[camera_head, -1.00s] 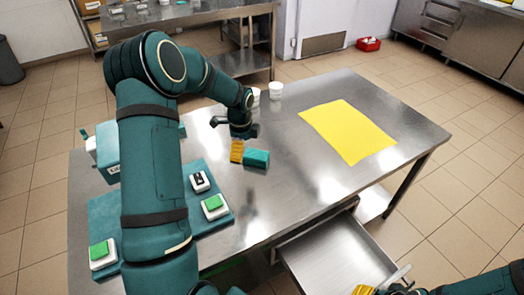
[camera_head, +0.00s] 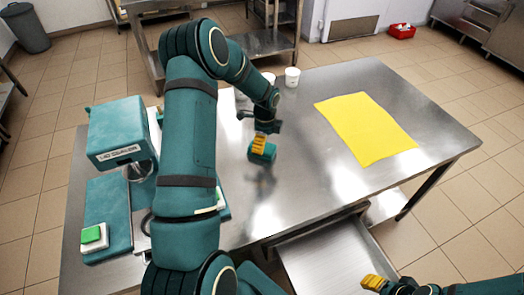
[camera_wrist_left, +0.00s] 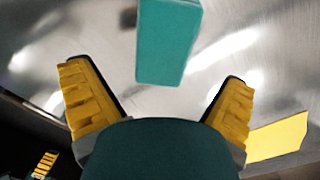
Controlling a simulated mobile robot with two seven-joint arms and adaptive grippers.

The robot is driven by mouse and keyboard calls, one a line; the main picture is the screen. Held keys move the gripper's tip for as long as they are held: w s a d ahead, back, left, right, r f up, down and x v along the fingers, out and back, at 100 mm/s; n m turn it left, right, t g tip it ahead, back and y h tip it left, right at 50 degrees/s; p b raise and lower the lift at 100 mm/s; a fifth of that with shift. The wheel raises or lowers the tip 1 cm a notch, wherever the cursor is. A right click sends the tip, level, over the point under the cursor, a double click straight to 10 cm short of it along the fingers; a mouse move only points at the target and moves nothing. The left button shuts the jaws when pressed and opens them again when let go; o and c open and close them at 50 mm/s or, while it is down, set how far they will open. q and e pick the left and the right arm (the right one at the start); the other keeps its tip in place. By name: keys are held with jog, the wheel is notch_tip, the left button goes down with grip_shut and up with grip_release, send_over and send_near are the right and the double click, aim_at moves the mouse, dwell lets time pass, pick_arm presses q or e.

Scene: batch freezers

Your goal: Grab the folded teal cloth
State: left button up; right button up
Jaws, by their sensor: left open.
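The folded teal cloth (camera_head: 262,152) lies on the steel table, left of its middle, as a small block. In the left wrist view the cloth (camera_wrist_left: 167,42) is at the top, just beyond and between my yellow fingers. My left gripper (camera_head: 259,143) is directly above or just behind the cloth in the head view and covers part of it. In the left wrist view the left gripper (camera_wrist_left: 158,95) is open, its fingers spread wide with nothing between the tips. My right gripper (camera_head: 372,283) is at the bottom right, beside the open drawer; its jaw opening is unclear.
A yellow sheet (camera_head: 365,128) lies on the right of the steel table (camera_head: 310,185). White cups (camera_head: 292,77) stand at the back. A teal machine labelled lid sealer (camera_head: 118,130) stands at the left. An open drawer (camera_head: 325,260) juts out in front.

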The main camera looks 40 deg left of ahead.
pick_arm(q)
jog(key=shift+a+f+b, duration=0.2)
jog(key=shift+f, duration=1.25)
jog(key=shift+a+f+b, duration=0.15)
jog(key=shift+f+b, duration=0.05)
jog(key=shift+f, duration=1.2)
jog(key=shift+r, duration=0.1)
jog(key=c, duration=1.3)
